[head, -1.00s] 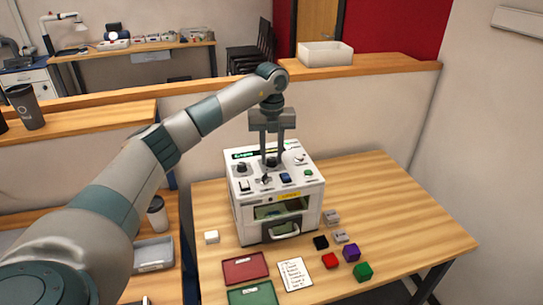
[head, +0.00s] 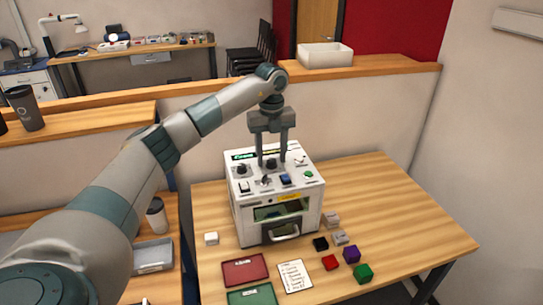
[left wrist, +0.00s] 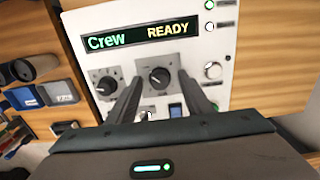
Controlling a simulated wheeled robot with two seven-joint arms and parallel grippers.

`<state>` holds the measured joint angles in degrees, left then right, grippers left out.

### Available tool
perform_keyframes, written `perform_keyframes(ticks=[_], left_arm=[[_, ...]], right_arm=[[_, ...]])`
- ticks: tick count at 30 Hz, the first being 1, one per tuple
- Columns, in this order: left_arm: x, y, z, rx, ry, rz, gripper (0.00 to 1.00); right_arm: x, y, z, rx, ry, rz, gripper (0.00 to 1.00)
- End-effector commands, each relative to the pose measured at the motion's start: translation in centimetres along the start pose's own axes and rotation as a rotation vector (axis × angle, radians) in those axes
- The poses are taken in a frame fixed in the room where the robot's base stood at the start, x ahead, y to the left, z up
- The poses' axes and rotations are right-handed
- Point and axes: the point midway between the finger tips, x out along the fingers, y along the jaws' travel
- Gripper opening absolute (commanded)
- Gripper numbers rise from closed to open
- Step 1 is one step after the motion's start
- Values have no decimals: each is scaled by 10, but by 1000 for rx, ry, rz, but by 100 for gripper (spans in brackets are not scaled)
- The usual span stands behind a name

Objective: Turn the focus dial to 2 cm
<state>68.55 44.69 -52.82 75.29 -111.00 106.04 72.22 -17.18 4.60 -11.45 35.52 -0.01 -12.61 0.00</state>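The laser marker (head: 280,212) is a white box on the table with dials, switches and buttons on its sloped top. My left gripper (head: 272,162) is open above it, with one finger on each side of the middle black dial (head: 271,164). In the left wrist view, this dial (left wrist: 160,77) sits between the two fingertips, with clear space on both sides. Another black dial (left wrist: 107,86) is to its left, outside the fingers. The dial labels and scale marks are too small to read, so I cannot tell which is the focus dial. My right gripper is not in view.
A display (left wrist: 140,35) reads "Crew" and "READY". Red (head: 245,269) and green (head: 252,296) trays, a written card (head: 294,276) and several small blocks lie in front of the machine. The table's right side is clear.

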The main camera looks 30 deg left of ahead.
Motion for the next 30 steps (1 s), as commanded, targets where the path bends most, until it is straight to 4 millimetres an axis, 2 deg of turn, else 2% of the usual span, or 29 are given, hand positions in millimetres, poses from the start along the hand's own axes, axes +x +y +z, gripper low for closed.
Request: perform_keyframes(ticks=[8,14,20,27,30], left_arm=[[0,0,-1,2,2,2,46],[-11,0,-1,2,2,1,46],[-39,-1,0,2,0,-1,46],[-85,-1,0,1,0,-1,46],[-102,0,0,1,-1,0,46]], right_arm=[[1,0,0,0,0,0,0],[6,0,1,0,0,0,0],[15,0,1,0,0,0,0],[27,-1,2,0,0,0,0],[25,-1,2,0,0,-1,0]])
